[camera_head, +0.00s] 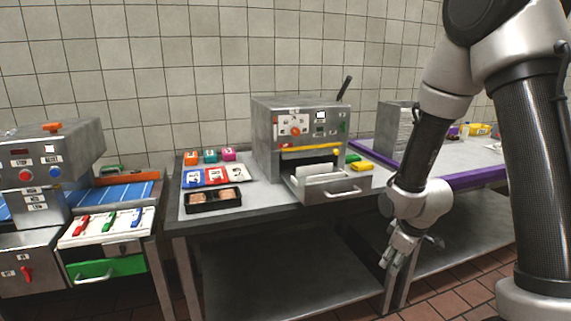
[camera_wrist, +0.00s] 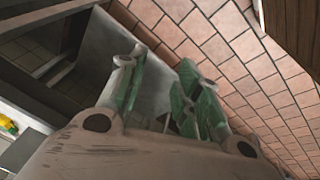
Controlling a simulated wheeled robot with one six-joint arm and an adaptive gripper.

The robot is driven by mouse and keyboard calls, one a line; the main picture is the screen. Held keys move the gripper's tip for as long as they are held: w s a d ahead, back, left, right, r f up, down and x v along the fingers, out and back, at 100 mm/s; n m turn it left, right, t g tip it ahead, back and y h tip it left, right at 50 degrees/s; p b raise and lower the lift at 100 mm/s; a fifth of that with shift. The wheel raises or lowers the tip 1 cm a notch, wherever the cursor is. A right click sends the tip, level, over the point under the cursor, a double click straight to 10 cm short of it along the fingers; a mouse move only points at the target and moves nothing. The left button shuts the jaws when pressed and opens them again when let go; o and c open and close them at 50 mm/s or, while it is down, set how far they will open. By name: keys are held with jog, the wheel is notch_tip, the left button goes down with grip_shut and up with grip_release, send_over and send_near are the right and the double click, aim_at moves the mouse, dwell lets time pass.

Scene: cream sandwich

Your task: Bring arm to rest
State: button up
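My gripper (camera_head: 389,262) hangs low at the end of my arm in the head view, pointing down in front of the tables' front edge. It is near the gap between the middle table and the right table. In the wrist view, its two fingers (camera_wrist: 160,105) with green-grey sides stand apart, and nothing shows between them. Behind them are the tiled floor and a grey shelf.
A metal machine (camera_head: 262,150) with an open drawer (camera_head: 325,190) stands on the middle table. A black tray (camera_head: 200,205) with two brown pieces lies to its left. Another machine (camera_head: 45,170) stands far left. The red-brown floor (camera_head: 440,295) beneath my gripper looks clear.

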jog(key=s+d+r+m, duration=0.2)
jog(key=s+r+m, duration=0.2)
jog(key=s+r, duration=0.6)
jog(key=s+d+r+m+t, duration=0.1)
jog(key=s+d+r+m, duration=0.2)
jog(key=s+r, duration=0.7)
notch_tip(320, 180, up, 6)
jog(key=shift+s+d+r+m, duration=0.15)
jog(key=shift+s+d+m, duration=0.2)
jog(key=shift+m, duration=0.45)
